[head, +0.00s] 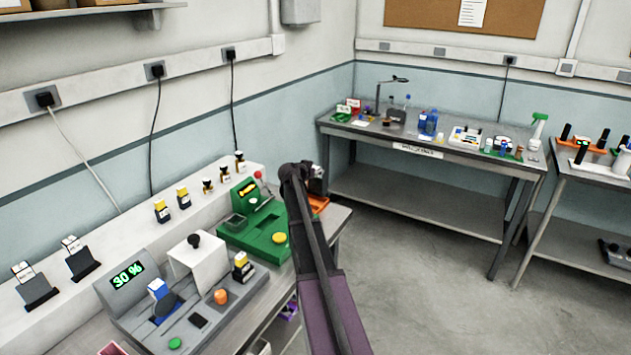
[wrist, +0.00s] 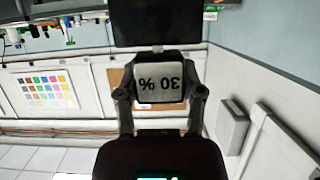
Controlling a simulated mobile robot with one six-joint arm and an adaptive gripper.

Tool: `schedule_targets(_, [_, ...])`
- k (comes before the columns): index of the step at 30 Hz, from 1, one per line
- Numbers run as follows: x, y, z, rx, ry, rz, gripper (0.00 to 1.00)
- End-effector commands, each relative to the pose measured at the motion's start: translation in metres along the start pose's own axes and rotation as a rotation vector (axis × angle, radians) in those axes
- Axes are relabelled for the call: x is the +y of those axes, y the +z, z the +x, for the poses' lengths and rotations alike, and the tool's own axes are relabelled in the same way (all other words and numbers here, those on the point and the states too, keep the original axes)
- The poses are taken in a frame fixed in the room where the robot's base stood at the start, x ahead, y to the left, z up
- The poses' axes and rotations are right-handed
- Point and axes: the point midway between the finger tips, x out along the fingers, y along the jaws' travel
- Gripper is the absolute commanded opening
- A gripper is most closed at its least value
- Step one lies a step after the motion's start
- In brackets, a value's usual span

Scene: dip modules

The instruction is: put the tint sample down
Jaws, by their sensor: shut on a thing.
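The tint sample (wrist: 160,88) is a pale grey square piece marked "30 %", which reads upside down in the wrist view. My gripper (wrist: 160,98) is shut on it, with one finger at each side. In the head view my arm reaches over the bench's right end. My gripper there is mostly hidden behind the arm, and I cannot make out the sample. A grey tester (head: 190,318) on the bench shows "30 %" on its green display (head: 127,275). A green device (head: 252,225) stands beside it, left of my arm.
An orange tray (head: 319,204) shows partly behind my arm at the bench's right end. Dark stands (head: 83,262) and several small bottles line the raised ledge at the wall. A second bench (head: 395,133) with bottles and trays stands at the back. The floor (head: 420,290) between is clear.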

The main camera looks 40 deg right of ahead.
Motion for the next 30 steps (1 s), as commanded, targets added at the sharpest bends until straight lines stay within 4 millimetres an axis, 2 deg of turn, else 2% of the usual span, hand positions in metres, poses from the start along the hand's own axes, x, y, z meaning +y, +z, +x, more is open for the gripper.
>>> schedule_targets(5, [0.000,0.004,0.001,0.000,-0.001,0.000,0.00])
schedule_targets(18, [-0.001,0.033,0.013,0.000,-0.001,-0.001,0.00])
schedule_targets(30, [-0.002,0.035,0.013,0.000,-0.002,-0.001,0.00])
